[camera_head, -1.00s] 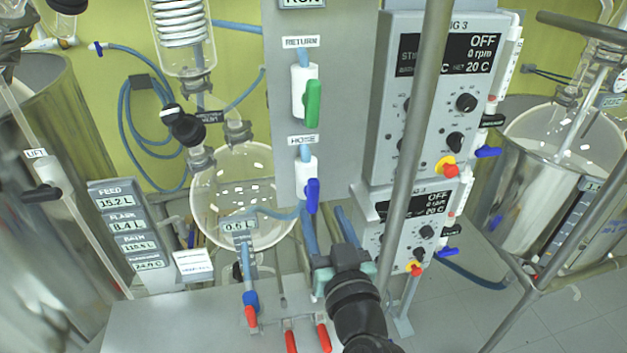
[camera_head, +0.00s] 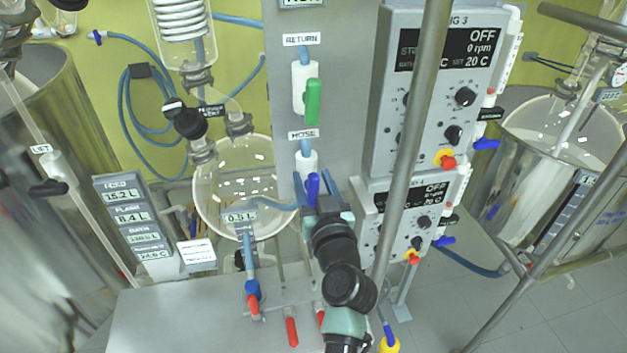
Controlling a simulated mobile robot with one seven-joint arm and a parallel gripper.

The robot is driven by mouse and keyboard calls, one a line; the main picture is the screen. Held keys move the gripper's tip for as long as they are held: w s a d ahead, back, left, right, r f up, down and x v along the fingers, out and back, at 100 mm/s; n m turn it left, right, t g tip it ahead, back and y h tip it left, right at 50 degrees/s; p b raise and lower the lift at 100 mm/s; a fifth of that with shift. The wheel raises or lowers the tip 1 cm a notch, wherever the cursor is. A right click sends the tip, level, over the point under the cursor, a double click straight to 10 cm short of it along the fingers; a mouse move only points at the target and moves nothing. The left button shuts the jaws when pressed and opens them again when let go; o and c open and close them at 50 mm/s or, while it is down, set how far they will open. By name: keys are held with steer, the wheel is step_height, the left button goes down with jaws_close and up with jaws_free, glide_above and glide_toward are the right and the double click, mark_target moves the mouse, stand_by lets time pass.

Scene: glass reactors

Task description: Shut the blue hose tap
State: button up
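The blue hose tap (camera_head: 312,186) is on the grey panel under the HOSE label (camera_head: 303,135). Its white body (camera_head: 307,161) shows above the blue handle, which hangs about upright, in line with the pipe. My gripper (camera_head: 320,204) has come up from below and is at the lower end of the handle, overlapping it in the picture.
The green return tap (camera_head: 313,100) is directly above on the same panel. A grey upright pole (camera_head: 408,150) stands to the right of my arm, before the control boxes (camera_head: 433,90). A glass flask (camera_head: 230,195) is on the left. Red-handled valves (camera_head: 291,331) are below.

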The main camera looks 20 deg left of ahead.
jaws_close()
stand_by(0.3)
steer(key=m, duration=0.1)
steer(key=m+b, duration=0.1)
steer(key=m, duration=0.1)
steer(key=shift+w+d+f+m, duration=0.15)
steer(key=shift+d+m, duration=0.1)
steer(key=shift+m, duration=0.15)
steer(key=shift+w+d+f+m, duration=0.15)
steer(key=shift+f+m, duration=0.15)
steer(key=shift+m, duration=1.95)
steer(key=shift+w+d+f+m, duration=0.1)
steer(key=shift+d+f+m, duration=0.15)
steer(key=shift+m, duration=1.95)
steer(key=shift+w+d+f+m, duration=0.1)
steer(key=shift+f+m, duration=0.2)
steer(key=shift+m, duration=1.95)
